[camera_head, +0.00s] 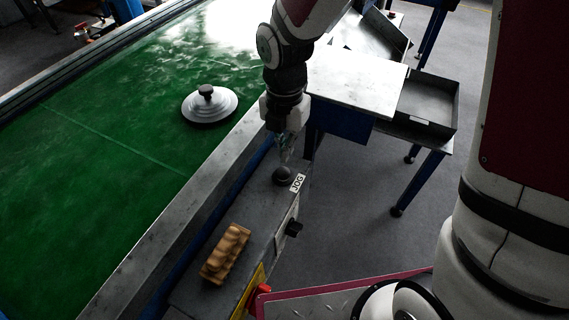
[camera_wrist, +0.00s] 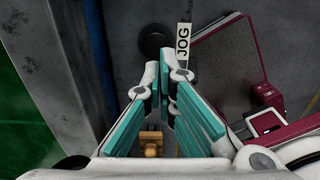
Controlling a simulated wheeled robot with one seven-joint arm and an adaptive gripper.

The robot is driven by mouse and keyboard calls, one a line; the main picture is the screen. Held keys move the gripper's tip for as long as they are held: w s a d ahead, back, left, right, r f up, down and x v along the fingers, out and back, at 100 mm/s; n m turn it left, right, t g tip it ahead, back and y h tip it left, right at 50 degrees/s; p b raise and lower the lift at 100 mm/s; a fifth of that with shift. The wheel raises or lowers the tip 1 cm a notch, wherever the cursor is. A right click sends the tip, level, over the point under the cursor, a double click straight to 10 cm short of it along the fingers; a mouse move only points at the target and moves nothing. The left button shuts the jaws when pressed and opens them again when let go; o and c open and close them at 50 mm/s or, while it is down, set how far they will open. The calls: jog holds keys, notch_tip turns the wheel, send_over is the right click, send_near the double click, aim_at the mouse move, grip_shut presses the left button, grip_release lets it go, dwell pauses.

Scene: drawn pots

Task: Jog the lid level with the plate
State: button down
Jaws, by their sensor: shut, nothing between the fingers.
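A silver lid (camera_head: 210,106) with a black knob lies on the green conveyor belt (camera_head: 110,150) in the head view. A pale metal plate (camera_head: 355,80) lies to its right, beyond the belt's edge rail. A round black button (camera_head: 283,176) sits on the grey control box beside a JOG label (camera_head: 297,183). My gripper (camera_head: 284,155) is shut and empty, pointing down just above the button. In the wrist view, the black button (camera_wrist: 155,38) and JOG label (camera_wrist: 183,45) show beyond my fingertips (camera_wrist: 165,70). I cannot tell whether the fingertips touch the button.
A wooden block with rounded ridges (camera_head: 225,253) lies on the control box, nearer than the button. A black knob (camera_head: 293,228) juts from the box's side. A dark tray (camera_head: 425,105) stands at the right on a blue-legged table. The belt around the lid is clear.

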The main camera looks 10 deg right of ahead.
aim_at(285, 173)
jog(key=shift+f, duration=3.1)
